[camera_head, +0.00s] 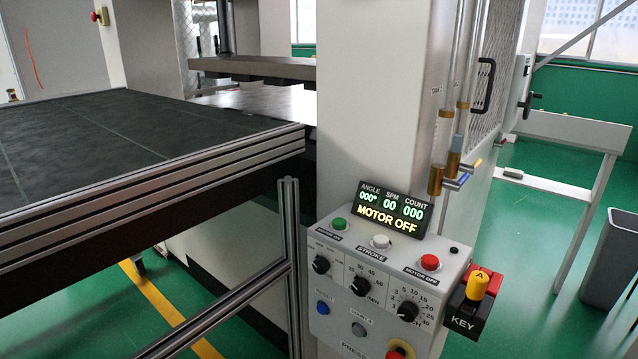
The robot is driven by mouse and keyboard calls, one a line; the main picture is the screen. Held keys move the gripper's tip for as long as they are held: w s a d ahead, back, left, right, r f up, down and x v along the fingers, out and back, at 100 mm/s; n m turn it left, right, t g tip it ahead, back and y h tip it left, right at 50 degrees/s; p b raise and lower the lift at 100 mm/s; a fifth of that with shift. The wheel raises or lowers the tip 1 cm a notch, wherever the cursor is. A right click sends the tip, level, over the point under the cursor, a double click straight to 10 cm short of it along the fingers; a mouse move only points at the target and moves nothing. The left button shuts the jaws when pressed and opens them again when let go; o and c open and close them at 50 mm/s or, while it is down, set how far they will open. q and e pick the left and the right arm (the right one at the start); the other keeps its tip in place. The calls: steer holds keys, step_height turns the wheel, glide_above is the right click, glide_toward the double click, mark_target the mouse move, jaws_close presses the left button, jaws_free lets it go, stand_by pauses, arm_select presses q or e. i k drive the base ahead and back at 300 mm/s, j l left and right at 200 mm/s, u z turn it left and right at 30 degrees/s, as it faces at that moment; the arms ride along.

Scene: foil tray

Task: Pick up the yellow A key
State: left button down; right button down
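The yellow A key (477,286) stands upright in a red and black key holder (466,314) at the right side of the control box. Its round yellow head carries a dark letter A. A red part (493,281) sits right behind and beside it. Neither of my grippers is in view, and nothing touches the key.
The control box (372,322) has knobs, buttons and a display (391,207) reading MOTOR OFF. A dark-topped conveyor table (130,140) with metal edge rails fills the left. A white rail stand (566,130) and grey bin (612,262) stand at right. Green floor (530,260) is clear between.

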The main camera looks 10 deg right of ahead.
mark_target(477, 281)
steer(key=z, duration=1.25)
steer(key=l, duration=0.1)
